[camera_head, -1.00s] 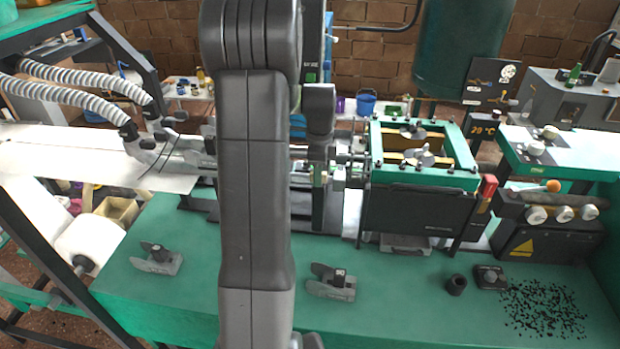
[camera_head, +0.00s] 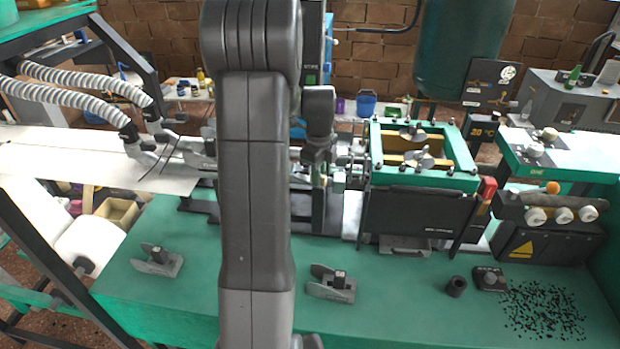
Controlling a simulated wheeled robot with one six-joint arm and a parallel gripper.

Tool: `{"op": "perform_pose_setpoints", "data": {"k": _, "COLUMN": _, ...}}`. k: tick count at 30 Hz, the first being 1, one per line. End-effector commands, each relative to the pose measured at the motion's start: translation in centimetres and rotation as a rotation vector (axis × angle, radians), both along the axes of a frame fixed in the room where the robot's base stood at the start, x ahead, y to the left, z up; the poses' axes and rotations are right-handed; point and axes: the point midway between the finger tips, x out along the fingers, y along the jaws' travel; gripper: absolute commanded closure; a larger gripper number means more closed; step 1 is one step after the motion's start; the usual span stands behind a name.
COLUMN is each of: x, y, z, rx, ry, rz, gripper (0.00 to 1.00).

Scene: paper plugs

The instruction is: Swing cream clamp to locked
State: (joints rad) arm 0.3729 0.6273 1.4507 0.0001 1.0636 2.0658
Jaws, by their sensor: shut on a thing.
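My arm rises through the middle of the view and hides part of the machine behind it. My gripper (camera_head: 318,160) hangs down just right of the arm, at the machine's middle section, small and partly hidden. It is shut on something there. A small pale piece, perhaps part of the cream clamp (camera_head: 324,181), shows just below the gripper. The clamp's full shape and its lever angle cannot be made out.
A green-framed unit (camera_head: 424,178) stands right of the gripper, with a red-tipped handle (camera_head: 487,188) at its corner. Two grey clamp-like pieces (camera_head: 157,261) (camera_head: 331,283) lie on the green bench (camera_head: 400,300). White paper (camera_head: 90,160) runs in from the left.

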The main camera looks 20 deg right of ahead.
Motion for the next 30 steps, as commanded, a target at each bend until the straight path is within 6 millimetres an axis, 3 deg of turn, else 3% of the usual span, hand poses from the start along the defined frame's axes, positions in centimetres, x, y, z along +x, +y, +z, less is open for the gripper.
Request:
{"op": "perform_pose_setpoints", "data": {"k": 18, "x": 0.01, "y": -0.01, "z": 0.06, "rx": 0.000, "ry": 0.000, "rz": -0.687, "gripper": 1.00}}
{"op": "perform_pose_setpoints", "data": {"k": 30, "x": 0.01, "y": -0.02, "z": 0.05, "rx": -0.001, "ry": 0.000, "rz": -0.762, "gripper": 1.00}}
